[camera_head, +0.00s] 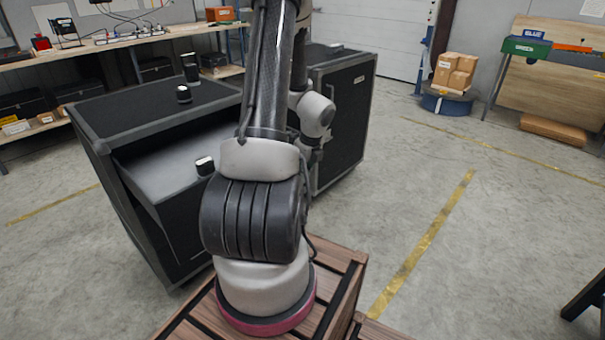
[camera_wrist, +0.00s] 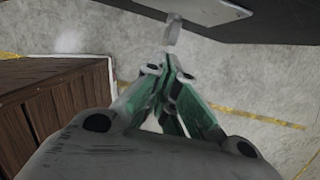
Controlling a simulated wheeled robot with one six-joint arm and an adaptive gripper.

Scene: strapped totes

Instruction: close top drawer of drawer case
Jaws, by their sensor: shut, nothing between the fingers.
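In the head view a black case with grey edges (camera_head: 92,110) stands at the left, with a grey inner surface (camera_head: 165,165) below its top. A second black case (camera_head: 352,110) stands behind my arm. Which one is the drawer case, and how far its top drawer is out, I cannot tell. My gripper (camera_wrist: 168,62) is shut and empty in the wrist view. Its tips are close to a small grey piece (camera_wrist: 173,32) below a dark panel (camera_wrist: 275,20); contact is unclear. In the head view my arm hides most of the gripper.
Small black cylinders (camera_head: 184,94) stand on the left case, and a white-topped one (camera_head: 205,166) sits on the inner surface. A wooden crate (camera_head: 345,275) is at the front. Boxes (camera_head: 456,70) stand at the back right.

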